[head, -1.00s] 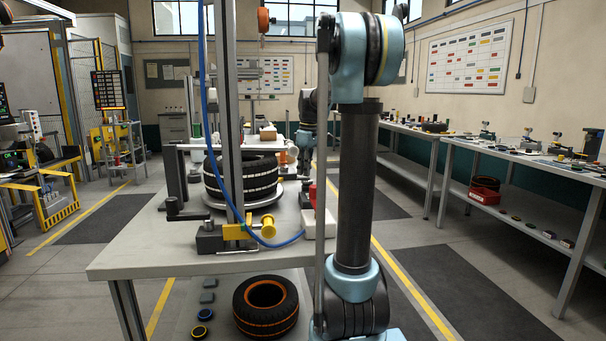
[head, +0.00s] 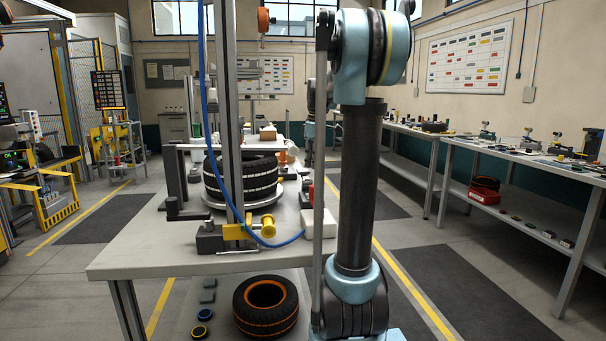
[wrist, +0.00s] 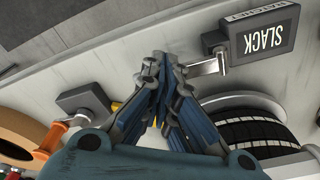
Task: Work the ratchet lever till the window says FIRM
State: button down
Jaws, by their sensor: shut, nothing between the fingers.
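The ratchet box (wrist: 248,36) is at the upper right of the wrist view, and its window (wrist: 268,36) reads SLACK. A pale metal lever (wrist: 207,66) runs from the box towards my fingers. My gripper (wrist: 158,60) is shut and empty, with its tips by the lever's near end. I cannot tell whether they touch it. The black tyre (wrist: 252,137) lies at the lower right of the wrist view. There, my arm hides the gripper.
A yellow-handled fixture (head: 240,231) with a blue hose and an upright post stands at the bench front. An orange-rimmed tyre (head: 266,326) lies below on the lower shelf. In the wrist view a grey block (wrist: 84,101) and an orange ring (wrist: 22,130) are at left.

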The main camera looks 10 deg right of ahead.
aim_at(303, 170)
notch_tip(303, 170, up, 10)
jog(key=shift+s+d+f, duration=0.15)
jog(key=shift+s+d, duration=0.1)
jog(key=shift+d, duration=0.15)
dwell(1.4)
jog(key=w+a+f, duration=0.1)
jog(key=a+f, duration=0.2)
jog(key=shift+w, duration=0.4)
jog(key=shift+f, duration=0.1)
jog(key=shift+w+a+f, duration=0.1)
jog(key=shift+a+f, duration=0.05)
jog(key=shift+f, duration=1.6)
jog(key=shift+w+a+f, duration=0.1)
jog(key=shift+a+f, duration=0.05)
jog(key=shift+f, duration=1.55)
